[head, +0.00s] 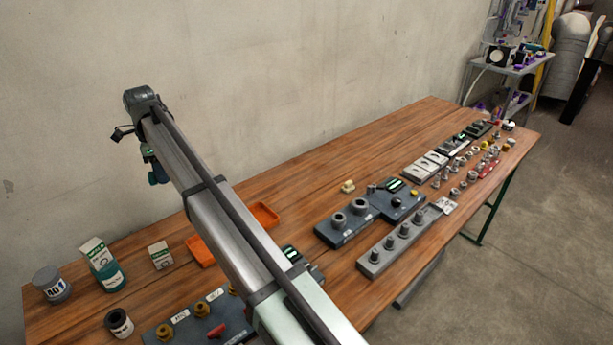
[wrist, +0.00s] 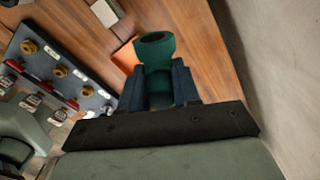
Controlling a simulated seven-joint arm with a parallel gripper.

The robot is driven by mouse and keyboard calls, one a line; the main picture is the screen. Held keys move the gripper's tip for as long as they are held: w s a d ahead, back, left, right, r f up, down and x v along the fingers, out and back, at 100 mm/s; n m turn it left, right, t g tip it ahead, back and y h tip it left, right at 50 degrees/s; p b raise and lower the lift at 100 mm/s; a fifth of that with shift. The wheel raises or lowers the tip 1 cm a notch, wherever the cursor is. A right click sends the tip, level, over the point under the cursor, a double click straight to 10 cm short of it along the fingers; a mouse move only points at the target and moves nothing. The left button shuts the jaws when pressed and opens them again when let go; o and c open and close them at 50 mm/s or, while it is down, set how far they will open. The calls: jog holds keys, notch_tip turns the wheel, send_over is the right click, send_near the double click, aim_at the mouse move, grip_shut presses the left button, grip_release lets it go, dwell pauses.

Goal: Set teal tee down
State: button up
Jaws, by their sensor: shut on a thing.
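The teal tee (wrist: 156,50) is a dark green-teal pipe piece with a round open end. In the wrist view it sits between the two dark blue fingers of my gripper (wrist: 160,82), which is shut on it. In the head view my gripper (head: 150,160) hangs at the far end of my arm, in front of the wall and above the back of the table. The teal tee (head: 156,177) shows there only as a small dark teal shape at the fingers. The arm hides part of the table below.
An orange tray (head: 264,214) lies on the wooden table (head: 300,195), partly behind my arm. Cans and boxes, including a grey can (head: 52,284) and a small carton (head: 160,255), stand at left. A blue-grey fixture (head: 347,222) is right of centre. Bare wood lies along the wall.

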jog(key=w+d+m, duration=0.7)
jog(key=w+d, duration=1.7)
jog(key=d, duration=0.3)
jog(key=w+d+m, duration=0.2)
jog(key=w+d, duration=0.1)
jog(key=d, duration=0.8)
jog(key=w+d+m, duration=0.2)
jog(key=w+d, duration=0.2)
jog(key=d, duration=0.8)
jog(key=w+d+m, duration=0.2)
jog(key=w+d, duration=0.1)
jog(key=d, duration=0.8)
jog(key=shift+w+f, duration=0.2)
jog(key=shift+f, duration=10.35)
jog(key=shift+f, duration=0.1)
jog(key=o, duration=1.1)
jog(key=shift+c, duration=0.2)
